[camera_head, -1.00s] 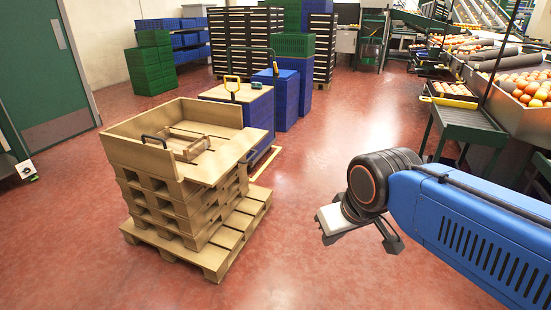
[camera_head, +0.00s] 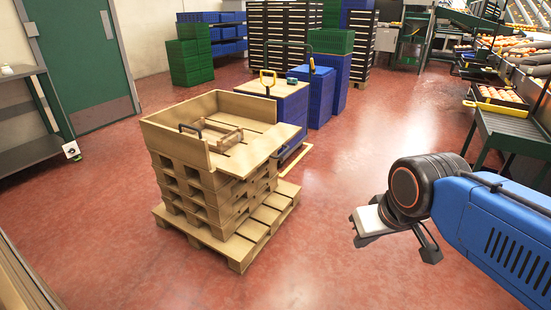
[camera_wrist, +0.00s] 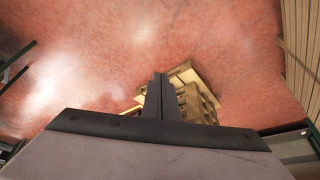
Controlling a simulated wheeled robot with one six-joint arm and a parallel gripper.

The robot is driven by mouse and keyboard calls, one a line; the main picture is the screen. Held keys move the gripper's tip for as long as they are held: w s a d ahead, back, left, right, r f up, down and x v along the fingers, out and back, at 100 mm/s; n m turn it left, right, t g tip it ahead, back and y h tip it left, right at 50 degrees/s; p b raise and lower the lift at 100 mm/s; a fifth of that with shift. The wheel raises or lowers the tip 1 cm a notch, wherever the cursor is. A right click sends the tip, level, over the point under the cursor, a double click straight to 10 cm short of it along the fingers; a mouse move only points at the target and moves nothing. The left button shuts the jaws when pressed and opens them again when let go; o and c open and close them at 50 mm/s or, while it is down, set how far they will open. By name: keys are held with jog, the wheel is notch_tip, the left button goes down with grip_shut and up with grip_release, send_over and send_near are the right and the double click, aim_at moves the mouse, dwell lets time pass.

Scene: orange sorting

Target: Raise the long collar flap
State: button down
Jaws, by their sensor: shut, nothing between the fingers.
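A light wooden pallet collar (camera_head: 190,119) sits on top of a stack of wooden pallets left of centre in the head view. Some of its walls stand upright. A long flap (camera_head: 262,155) on the right side lies folded outward and roughly level, with a dark handle at its edge. My gripper (camera_head: 398,238) hangs over the floor to the right of the stack, clear of the flap. In the wrist view its fingers (camera_wrist: 161,82) are together and empty. The wooden stack (camera_wrist: 198,100) shows beyond them, partly hidden by the fingers.
A bottom pallet (camera_head: 236,250) juts out at floor level. Blue crates (camera_head: 284,108) stand behind the stack. A green door (camera_head: 85,60) and a dark shelf (camera_head: 28,152) are at left. A dark green table (camera_head: 515,128) is at right. Red floor between stack and arm is clear.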

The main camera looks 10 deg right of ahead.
jog(key=w+a+m+g+y, duration=0.2)
jog(key=w+a+m+y, duration=0.15)
jog(key=w, duration=0.45)
jog(key=w+a+m+g+y, duration=0.1)
jog(key=w+a+m+y, duration=0.15)
jog(key=w+a, duration=0.35)
jog(key=w+f+m+t+y, duration=0.15)
jog(key=w+m, duration=0.25)
jog(key=w, duration=0.6)
jog(key=w+f+m+g+y, duration=0.1)
jog(key=w+f+m+y, duration=0.15)
jog(key=w, duration=0.75)
jog(key=w+d+f+m+t+y, duration=0.1)
jog(key=w+d+f+m+t, duration=0.2)
jog(key=w+d+f+m, duration=0.4)
jog(key=w+d+f+m+t, duration=0.25)
jog(key=w+f, duration=0.25)
jog(key=w, duration=0.5)
jog(key=w+d+f+m+t+y, duration=0.1)
jog(key=w+d+f+m+t, duration=0.2)
jog(key=w+d+f+m, duration=0.4)
jog(key=w+a+r+n, duration=0.2)
jog(key=w+a+r, duration=0.2)
jog(key=w+a, duration=0.3)
jog(key=shift+w+a, duration=0.25)
jog(key=shift+a, duration=0.35)
jog(key=shift+r, duration=0.15)
